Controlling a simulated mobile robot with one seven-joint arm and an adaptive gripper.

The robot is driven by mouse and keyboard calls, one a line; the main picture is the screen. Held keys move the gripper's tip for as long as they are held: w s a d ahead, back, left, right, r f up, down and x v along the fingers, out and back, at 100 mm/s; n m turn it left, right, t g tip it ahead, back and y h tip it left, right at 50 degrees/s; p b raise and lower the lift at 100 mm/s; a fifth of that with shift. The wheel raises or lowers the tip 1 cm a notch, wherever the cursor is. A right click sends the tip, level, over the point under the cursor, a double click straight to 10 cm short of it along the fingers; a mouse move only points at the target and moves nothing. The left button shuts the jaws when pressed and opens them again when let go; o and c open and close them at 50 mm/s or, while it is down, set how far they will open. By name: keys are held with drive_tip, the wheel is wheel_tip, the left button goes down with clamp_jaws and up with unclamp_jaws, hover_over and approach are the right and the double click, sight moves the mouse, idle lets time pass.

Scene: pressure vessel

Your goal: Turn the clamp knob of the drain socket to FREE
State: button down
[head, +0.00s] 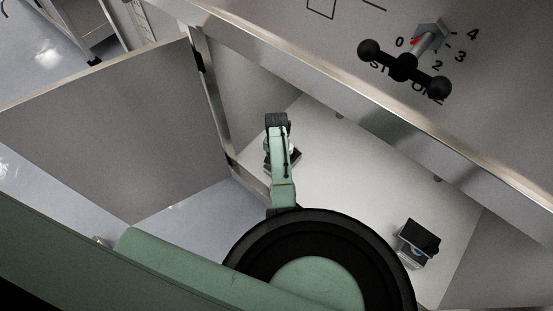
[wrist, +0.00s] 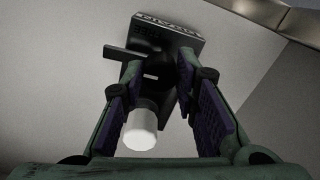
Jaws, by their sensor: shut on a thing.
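A dark lever or bar (wrist: 126,53) sticks out to the left beyond the fingertips. A white cylinder (wrist: 140,128) shows below the knob. In the head view, my green arm reaches into the open compartment and hides most of the socket.
A second box with a black top (head: 420,237) stands on the pale compartment floor (head: 355,170) at the right. An open door panel (head: 110,130) is at the left. A black-handled selector (head: 404,67) sits on the panel above. The floor between the boxes is clear.

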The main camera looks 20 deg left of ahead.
drive_tip(key=shift+w+m, duration=0.1)
drive_tip(key=shift+m, duration=0.2)
idle(0.4)
drive_tip(key=c, duration=1.3)
unclamp_jaws()
wheel_tip(320, 180, up, 12)
drive_tip(key=shift+r, duration=0.1)
